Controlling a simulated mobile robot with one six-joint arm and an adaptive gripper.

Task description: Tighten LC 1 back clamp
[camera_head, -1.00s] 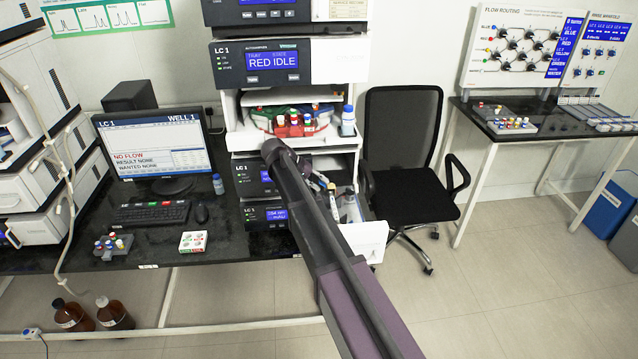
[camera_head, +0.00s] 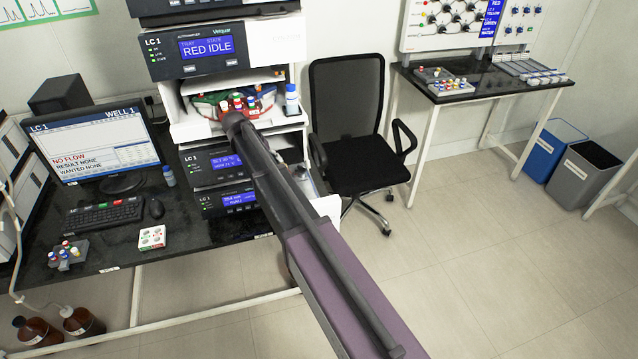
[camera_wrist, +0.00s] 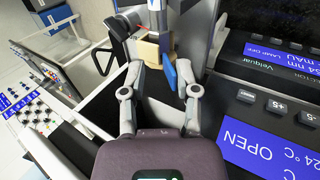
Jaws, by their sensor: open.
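The LC 1 stack stands left of centre in the head view, with its autosampler display (camera_head: 208,47) reading RED IDLE. My arm crosses in front of its lower units, and my gripper is hidden there. In the wrist view my gripper (camera_wrist: 159,72) is open, its fingers spread before an open drawer or compartment. A brass-coloured block (camera_wrist: 149,51) lies just beyond the fingertips, with a blue part (camera_wrist: 170,70) beside it near the right finger. I cannot tell which of these is the back clamp, or whether a finger touches either. A nearby display (camera_wrist: 248,143) reads OPEN.
A black office chair (camera_head: 347,125) stands right of the stack. A monitor (camera_head: 92,142) and keyboard (camera_head: 104,215) sit on the left bench. The floor at right is clear up to the bins (camera_head: 584,175).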

